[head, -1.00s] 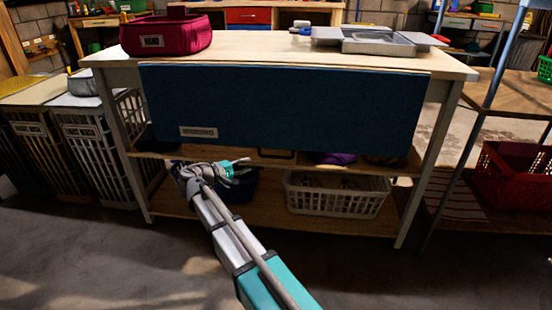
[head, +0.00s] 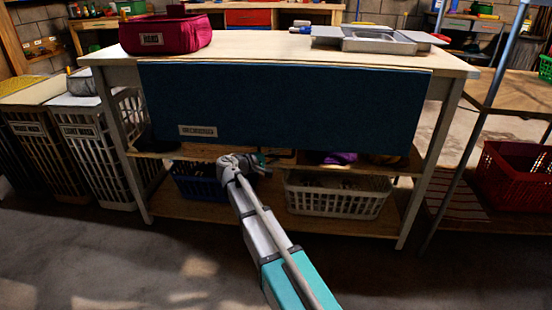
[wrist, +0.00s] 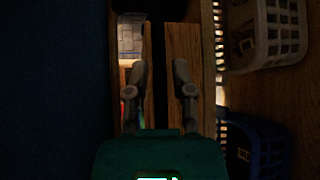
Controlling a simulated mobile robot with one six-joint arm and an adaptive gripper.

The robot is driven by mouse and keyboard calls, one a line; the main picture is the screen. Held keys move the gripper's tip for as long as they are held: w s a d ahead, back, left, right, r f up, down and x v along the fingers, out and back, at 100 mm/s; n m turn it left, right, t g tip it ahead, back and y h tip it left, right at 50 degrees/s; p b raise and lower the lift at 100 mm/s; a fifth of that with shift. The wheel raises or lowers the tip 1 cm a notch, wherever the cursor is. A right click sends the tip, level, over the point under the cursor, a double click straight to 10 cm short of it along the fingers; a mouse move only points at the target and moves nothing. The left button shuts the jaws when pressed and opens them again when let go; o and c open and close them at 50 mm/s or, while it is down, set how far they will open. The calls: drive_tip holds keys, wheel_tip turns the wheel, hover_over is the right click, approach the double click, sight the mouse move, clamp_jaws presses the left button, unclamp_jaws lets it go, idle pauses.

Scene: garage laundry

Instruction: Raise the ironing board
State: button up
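The ironing board is a dark blue panel (head: 280,105) hanging upright across the front of the wooden-topped table, with a pale label at its lower left. In the wrist view, a dark blue surface (wrist: 50,90) fills the left side. My gripper (head: 262,162) is just below the board's lower edge, near the middle, partly hidden by my own wrist. In the wrist view my gripper (wrist: 160,78) has its two fingers apart, with nothing held between them. Wooden edges and a dark gap lie beyond the fingers. I cannot tell whether it touches the board.
The table top (head: 270,45) bears a maroon fabric bin (head: 165,35) and a grey metal tray (head: 375,42). A white basket (head: 337,195) and a blue basket (head: 197,182) stand on the lower shelf. Laundry hampers (head: 95,145) are at left, a red crate (head: 515,175) at right.

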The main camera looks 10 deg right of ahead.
drive_tip(key=shift+w+d, duration=0.15)
drive_tip(key=shift+d, duration=0.15)
clamp_jaws()
drive_tip(key=shift+s, duration=0.2)
